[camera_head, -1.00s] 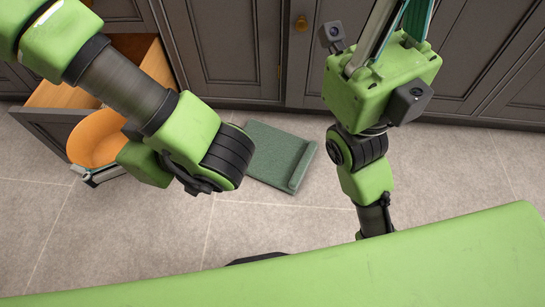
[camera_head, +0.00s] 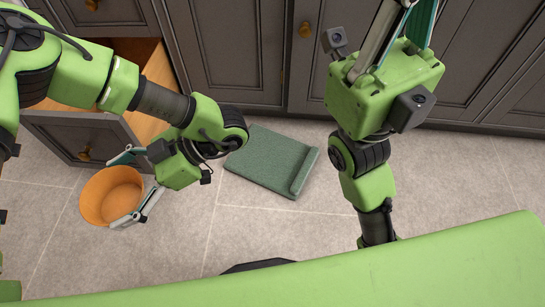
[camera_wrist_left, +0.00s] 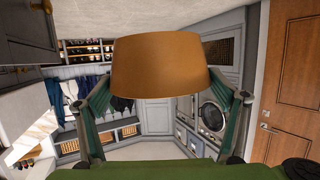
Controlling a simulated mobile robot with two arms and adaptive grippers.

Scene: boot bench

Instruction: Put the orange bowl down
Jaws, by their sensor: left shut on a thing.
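The orange bowl (camera_head: 98,205) is in front of the open drawer at the left of the head view, with the floor behind it. My left gripper (camera_head: 116,191) is shut on it, one finger on each side of the bowl. In the left wrist view the bowl (camera_wrist_left: 160,68) sits between the two fingers, its wall facing the camera. I cannot tell how high it is above the floor. My right gripper (camera_head: 398,12) points up at the top of the head view. Its fingertips are cut off by the frame edge.
An open drawer (camera_head: 70,135) with a wooden inside juts from the dark cabinets (camera_head: 225,45). A green textured mat (camera_head: 265,160) with a raised edge lies on the tiled floor (camera_head: 245,225). The floor around the mat is clear.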

